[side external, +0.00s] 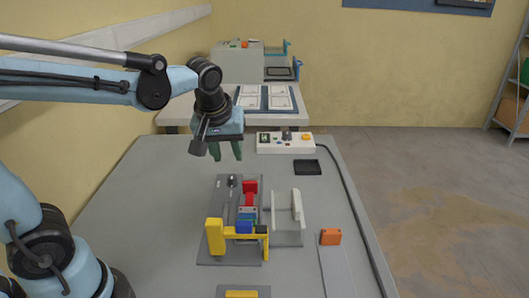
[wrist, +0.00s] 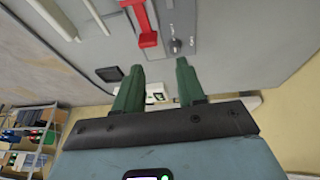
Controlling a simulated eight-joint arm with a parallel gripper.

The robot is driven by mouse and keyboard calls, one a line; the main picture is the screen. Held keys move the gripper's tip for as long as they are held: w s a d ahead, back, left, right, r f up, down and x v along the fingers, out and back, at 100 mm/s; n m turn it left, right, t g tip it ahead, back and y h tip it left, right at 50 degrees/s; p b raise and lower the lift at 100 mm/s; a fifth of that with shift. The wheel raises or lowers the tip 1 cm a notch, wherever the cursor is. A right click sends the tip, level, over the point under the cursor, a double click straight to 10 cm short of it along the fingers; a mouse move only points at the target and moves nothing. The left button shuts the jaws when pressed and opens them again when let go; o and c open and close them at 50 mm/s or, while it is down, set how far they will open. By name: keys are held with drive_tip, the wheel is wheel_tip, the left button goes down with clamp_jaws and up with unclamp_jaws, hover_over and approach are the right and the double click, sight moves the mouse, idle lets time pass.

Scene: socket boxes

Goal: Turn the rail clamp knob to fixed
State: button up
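A grey fixture plate (side external: 222,245) lies on the table. A small dark knob (side external: 232,181) stands near its far left corner and looks like the rail clamp knob. In the wrist view a small grey knob (wrist: 176,45) shows on the plate beside a red handle (wrist: 148,38). Any marking for fixed is too small to read. The red part (side external: 250,190) stands right of the knob in the side view. My gripper (side external: 226,152) hangs above and beyond the plate's far edge, apart from the knob. Its green fingers are spread and empty, as the wrist view also shows (wrist: 158,70).
A yellow bracket (side external: 215,235) and blue block (side external: 244,227) sit at the plate's near end. A white upright piece (side external: 298,208) stands to the right. A control box (side external: 285,142), black tray (side external: 307,167) and orange block (side external: 330,236) are around it. The left table side is clear.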

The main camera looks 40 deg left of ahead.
sight(232, 176)
drive_tip(key=w+a+f+n+g+y, duration=0.2)
drive_tip(key=w+a+f+n+g, duration=0.15)
drive_tip(key=w+n, duration=0.45)
drive_tip(key=shift+n, duration=0.7)
drive_tip(key=x, duration=0.7)
drive_tip(key=s+x, duration=0.1)
drive_tip(key=x, duration=0.3)
drive_tip(key=shift+a+f, duration=0.25)
clamp_jaws()
